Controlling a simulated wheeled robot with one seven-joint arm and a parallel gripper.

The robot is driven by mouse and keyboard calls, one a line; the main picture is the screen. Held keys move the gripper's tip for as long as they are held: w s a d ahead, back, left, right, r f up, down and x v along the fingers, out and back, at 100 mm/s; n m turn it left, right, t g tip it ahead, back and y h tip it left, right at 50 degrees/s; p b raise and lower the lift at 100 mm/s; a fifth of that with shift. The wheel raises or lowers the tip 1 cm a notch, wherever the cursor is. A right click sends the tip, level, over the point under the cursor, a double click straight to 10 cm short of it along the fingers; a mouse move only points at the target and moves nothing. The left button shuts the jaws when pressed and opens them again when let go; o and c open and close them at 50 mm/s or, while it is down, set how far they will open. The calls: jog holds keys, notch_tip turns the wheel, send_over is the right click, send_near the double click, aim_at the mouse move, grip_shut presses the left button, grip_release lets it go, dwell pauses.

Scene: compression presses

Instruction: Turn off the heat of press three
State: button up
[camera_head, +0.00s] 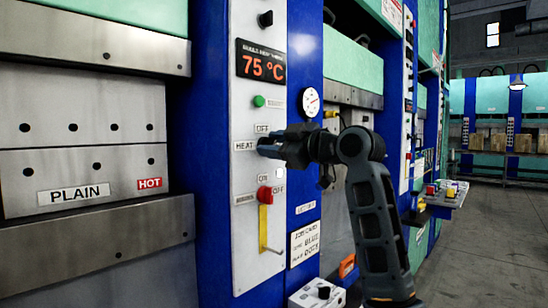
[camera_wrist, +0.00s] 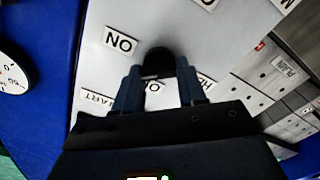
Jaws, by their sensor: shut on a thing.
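The press control panel (camera_head: 245,100) is a pale upright strip with a red "75 °C" display (camera_head: 261,65). A HEAT label (camera_head: 244,147) is on it, with an OFF label (camera_head: 262,128) above and an ON label (camera_head: 264,179) below. My gripper (camera_head: 268,147) is at the panel just right of the HEAT label and hides the knob there. In the wrist view, its fingers (camera_wrist: 158,90) are shut on the black heat knob (camera_wrist: 160,60). The ON label (camera_wrist: 122,41) shows upside down beside it. I cannot tell the press number.
A green button (camera_head: 259,101) is above and a red knob (camera_head: 264,194) with a yellow lever (camera_head: 264,228) below. A gauge (camera_head: 310,101) is on the blue post. The press with a PLAIN plate (camera_head: 74,194) and HOT label (camera_head: 149,183) is left. Open floor (camera_head: 487,240) is right.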

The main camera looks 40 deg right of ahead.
jog(key=shift+a+f+n+b, duration=0.1)
jog(key=shift+f+n+b, duration=0.05)
jog(key=shift+n+b, duration=2.1)
jog(key=shift+f+n+b, duration=0.15)
jog(key=shift+n+b, duration=1.45)
jog(key=shift+n, duration=1.15)
jog(key=o, duration=1.1)
jog(key=shift+r, duration=0.1)
jog(key=shift+c, duration=0.2)
jog(key=s, duration=0.7)
jog(key=shift+s+b, duration=0.3)
jog(key=shift+s, duration=0.1)
